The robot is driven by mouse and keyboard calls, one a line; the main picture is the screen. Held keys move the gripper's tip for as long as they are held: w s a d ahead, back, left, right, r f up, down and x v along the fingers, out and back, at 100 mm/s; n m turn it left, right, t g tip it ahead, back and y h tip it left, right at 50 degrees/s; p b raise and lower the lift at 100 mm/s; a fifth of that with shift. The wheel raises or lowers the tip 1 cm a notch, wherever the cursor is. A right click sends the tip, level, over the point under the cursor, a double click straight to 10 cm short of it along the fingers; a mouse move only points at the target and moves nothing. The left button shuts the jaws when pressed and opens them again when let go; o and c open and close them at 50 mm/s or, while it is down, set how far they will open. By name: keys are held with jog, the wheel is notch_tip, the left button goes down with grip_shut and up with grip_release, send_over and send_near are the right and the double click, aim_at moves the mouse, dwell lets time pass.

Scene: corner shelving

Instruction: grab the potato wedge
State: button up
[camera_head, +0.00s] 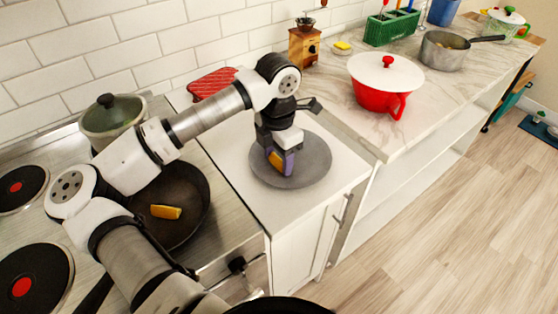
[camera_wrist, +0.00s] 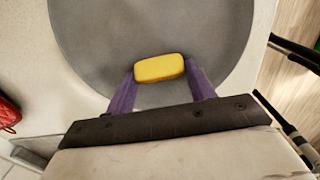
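A yellow potato wedge (camera_wrist: 160,68) lies crosswise between the purple fingers of my gripper (camera_wrist: 161,72) in the wrist view. The fingers meet its two ends with no clear gap, so my gripper looks shut on it. In the head view my gripper (camera_head: 281,165) points down over a round grey plate (camera_head: 316,158), with the wedge partly hidden by a finger. I cannot tell whether the wedge touches the plate. A second yellow wedge (camera_head: 166,212) lies in the dark frying pan (camera_head: 190,188) on the stove.
A lidded pot (camera_head: 112,122) stands behind the pan. A red patterned item (camera_head: 211,84) lies near the wall. A red pot with a white lid (camera_head: 384,84), a wooden grinder (camera_head: 304,45) and a saucepan (camera_head: 443,52) stand on the marble counter. The white counter around the plate is clear.

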jog(key=shift+c, duration=1.1)
